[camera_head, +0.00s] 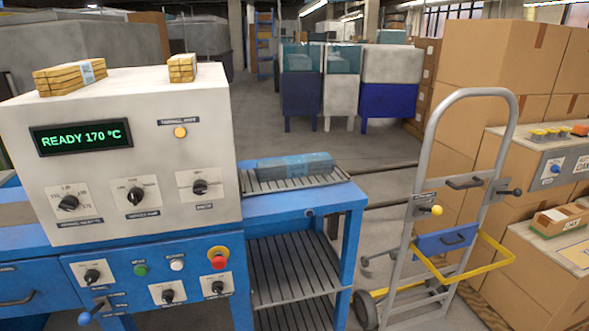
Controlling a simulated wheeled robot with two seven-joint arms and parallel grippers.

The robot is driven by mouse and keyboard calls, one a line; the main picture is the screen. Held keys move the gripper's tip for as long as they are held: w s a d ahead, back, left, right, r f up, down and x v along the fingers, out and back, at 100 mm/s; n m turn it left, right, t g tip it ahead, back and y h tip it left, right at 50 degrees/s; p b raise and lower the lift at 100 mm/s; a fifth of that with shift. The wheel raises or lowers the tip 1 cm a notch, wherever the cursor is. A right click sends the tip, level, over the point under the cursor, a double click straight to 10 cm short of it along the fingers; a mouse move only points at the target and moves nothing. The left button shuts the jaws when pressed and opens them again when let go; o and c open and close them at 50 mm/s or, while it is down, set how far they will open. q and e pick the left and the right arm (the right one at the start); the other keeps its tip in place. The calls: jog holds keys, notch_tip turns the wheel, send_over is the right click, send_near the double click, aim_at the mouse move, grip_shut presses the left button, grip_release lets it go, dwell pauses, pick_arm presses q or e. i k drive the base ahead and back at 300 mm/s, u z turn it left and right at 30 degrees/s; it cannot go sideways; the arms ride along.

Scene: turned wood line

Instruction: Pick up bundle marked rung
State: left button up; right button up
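Two bundles of yellow wood lie on top of the white machine housing. The larger left bundle (70,77) has a pale label band near its right end. The smaller right bundle (182,68) also has a pale label. A dark blue-grey wrapped bundle (296,166) with a lighter blue middle lies on the slatted outfeed rack to the right of the machine. Any writing on the bundles is too small to read, so I cannot tell which is marked rung. Neither of my grippers is in view.
The machine (185,120) shows "READY 170 °C" above several knobs and a red button (218,258). A slatted lower shelf (290,270) sits under the outfeed. A grey hand truck (437,200) stands right, before stacked cartons (490,60). Open floor lies behind the outfeed.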

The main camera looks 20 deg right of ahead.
aim_at(281, 168)
jog(key=z, duration=0.45)
jog(key=i, duration=0.5)
jog(key=z, duration=0.4)
